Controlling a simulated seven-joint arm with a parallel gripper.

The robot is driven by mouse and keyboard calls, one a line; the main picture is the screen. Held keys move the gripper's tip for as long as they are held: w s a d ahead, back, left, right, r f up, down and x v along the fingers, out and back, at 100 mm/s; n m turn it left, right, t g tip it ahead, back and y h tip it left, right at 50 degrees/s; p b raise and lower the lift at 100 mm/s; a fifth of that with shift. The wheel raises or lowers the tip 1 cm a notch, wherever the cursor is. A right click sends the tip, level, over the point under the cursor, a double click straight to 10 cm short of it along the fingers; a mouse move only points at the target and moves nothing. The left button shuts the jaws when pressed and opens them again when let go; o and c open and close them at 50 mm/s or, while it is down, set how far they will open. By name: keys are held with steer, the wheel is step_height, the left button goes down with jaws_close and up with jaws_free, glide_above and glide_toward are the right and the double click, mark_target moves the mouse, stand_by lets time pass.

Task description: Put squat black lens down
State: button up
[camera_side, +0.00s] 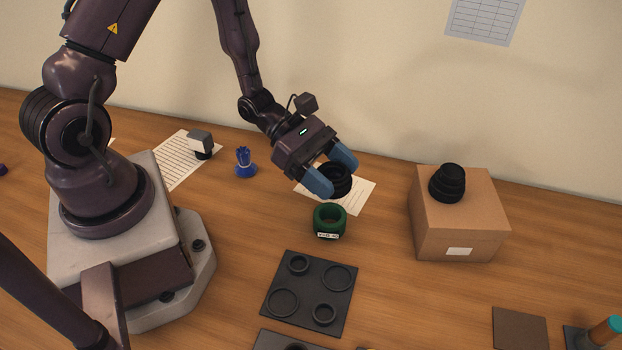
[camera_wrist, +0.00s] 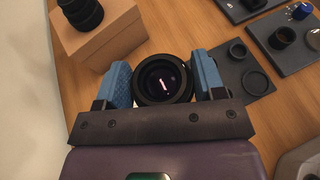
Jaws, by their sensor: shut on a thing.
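My gripper (camera_side: 334,177) is shut on a squat black lens (camera_side: 338,184), with one blue finger on each side of it. In the wrist view the lens (camera_wrist: 163,80) sits between the blue fingers, its round glass facing the camera. In the side view the lens appears over a printed white sheet (camera_side: 356,195) on the table. The near finger covers part of the lens. I cannot tell whether its underside touches the sheet.
A green ring-shaped part (camera_side: 330,220) stands just in front. A black tray with round rings (camera_side: 309,317) lies nearer. A cardboard box (camera_side: 470,225) at the right carries another black lens (camera_side: 447,184). A blue item (camera_side: 245,164) stands left. Bare table lies between tray and box.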

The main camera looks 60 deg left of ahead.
steer(key=s+a, duration=1)
steer(key=a, duration=0.2)
steer(key=shift+m+g, duration=0.3)
steer(key=w+a+f, duration=0.1)
steer(key=w+f, duration=0.1)
steer(key=w, duration=0.2)
steer(key=w+f, duration=0.3)
steer(key=w, duration=0.1)
steer(key=w+a+f, duration=0.1)
steer(key=w+f, duration=0.2)
steer(key=w, duration=0.1)
steer(key=shift+w+a, duration=0.25)
steer(key=shift+a, duration=0.1)
steer(key=shift+w+f, duration=0.15)
steer(key=shift+f, duration=0.05)
steer(key=shift+w+a+f, duration=0.1)
steer(key=shift+w+f, duration=0.1)
steer(key=shift+f, duration=1.6)
steer(key=shift+f, duration=0.1)
steer(key=o, duration=0.9)
steer(key=shift+o, duration=0.2)
